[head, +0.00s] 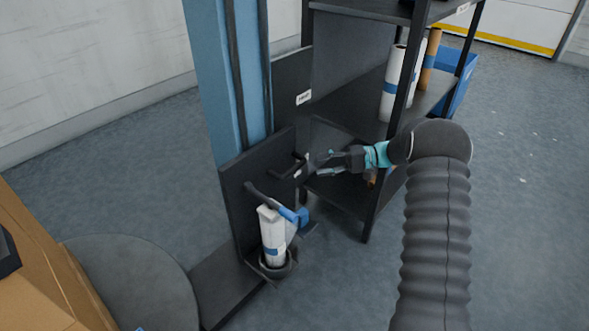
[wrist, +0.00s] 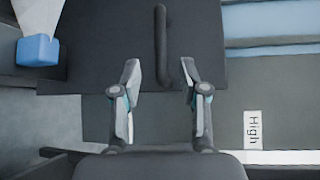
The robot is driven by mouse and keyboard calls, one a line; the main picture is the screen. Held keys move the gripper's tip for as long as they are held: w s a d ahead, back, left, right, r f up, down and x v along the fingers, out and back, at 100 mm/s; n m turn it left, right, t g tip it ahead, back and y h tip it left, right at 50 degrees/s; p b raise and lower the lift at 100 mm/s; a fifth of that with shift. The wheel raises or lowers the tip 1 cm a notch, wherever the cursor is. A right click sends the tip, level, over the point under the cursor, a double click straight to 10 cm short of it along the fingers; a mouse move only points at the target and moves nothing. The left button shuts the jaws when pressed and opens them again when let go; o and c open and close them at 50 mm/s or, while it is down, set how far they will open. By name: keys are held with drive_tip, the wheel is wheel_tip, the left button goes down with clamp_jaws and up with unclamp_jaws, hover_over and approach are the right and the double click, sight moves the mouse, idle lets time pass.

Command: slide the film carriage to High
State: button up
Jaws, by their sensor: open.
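The film carriage is a dark plate (head: 236,192) low on the blue mast (head: 212,75). It carries a white film roll (head: 272,238) with a blue band. A dark bar handle (head: 287,168) stands out from its face. My gripper (head: 324,163) is open and empty, just right of the handle. In the wrist view, my open fingers (wrist: 160,72) point at the carriage (wrist: 105,40), and the lower end of the handle (wrist: 161,40) shows between the fingertips. I cannot tell whether they touch it. A white label reading High (wrist: 253,130) shows at the right of the wrist view.
A dark shelf rack (head: 345,115) with white and brown rolls stands right behind my gripper. A blue bin (head: 462,80) is beyond it. A round grey turntable (head: 130,280) and a cardboard box (head: 45,265) are at the lower left. Floor at the right is clear.

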sight(298, 168)
drive_tip(key=a, duration=0.6)
drive_tip(key=s+a+f, duration=0.1)
drive_tip(key=a, duration=0.2)
drive_tip(key=shift+s+f, duration=0.1)
